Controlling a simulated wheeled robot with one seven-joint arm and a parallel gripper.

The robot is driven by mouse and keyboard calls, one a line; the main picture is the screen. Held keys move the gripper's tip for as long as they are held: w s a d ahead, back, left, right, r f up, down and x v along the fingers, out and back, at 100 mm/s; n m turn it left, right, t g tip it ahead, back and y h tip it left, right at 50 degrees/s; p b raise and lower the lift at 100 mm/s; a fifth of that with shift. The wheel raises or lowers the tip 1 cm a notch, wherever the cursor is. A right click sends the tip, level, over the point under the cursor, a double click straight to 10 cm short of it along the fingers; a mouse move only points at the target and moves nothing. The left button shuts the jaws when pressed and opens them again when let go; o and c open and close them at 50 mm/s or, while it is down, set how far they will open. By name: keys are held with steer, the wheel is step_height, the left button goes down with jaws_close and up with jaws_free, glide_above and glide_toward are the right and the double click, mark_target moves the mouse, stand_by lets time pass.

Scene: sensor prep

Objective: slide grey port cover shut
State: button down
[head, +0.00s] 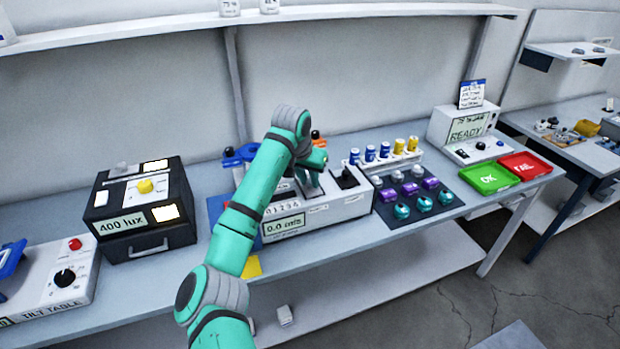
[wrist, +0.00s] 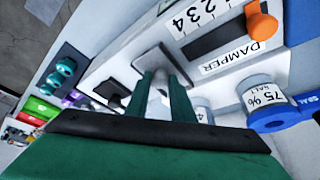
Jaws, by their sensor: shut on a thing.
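The cover is a flat grey plate lying on the box top, just beyond the fingertips. The fingers hide part of the grip and cover, so I cannot tell how much of the port opening is uncovered. In the head view my gripper (head: 314,182) largely hides the cover.
A black fitting (head: 347,177) stands on the box right of my gripper. An orange damper knob (wrist: 261,21) and a "75%" salt jar (wrist: 264,98) are close by in the wrist view. The black "400 lux" box (head: 150,240) stands left; a sensor tray (head: 440,208) lies right.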

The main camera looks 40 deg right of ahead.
steer(key=c, duration=1.5)
jaws_free()
steer(key=shift+s+d, duration=0.1)
steer(key=shift+s, duration=0.2)
steer(key=shift+c, duration=0.2)
steer(key=shift+w, duration=0.15)
steer(key=shift+w+r, duration=0.1)
steer(key=shift+w, duration=0.05)
steer(key=shift+r, duration=0.35)
steer(key=v, duration=1)
steer(key=shift+s, duration=0.25)
steer(key=shift+f, duration=0.1)
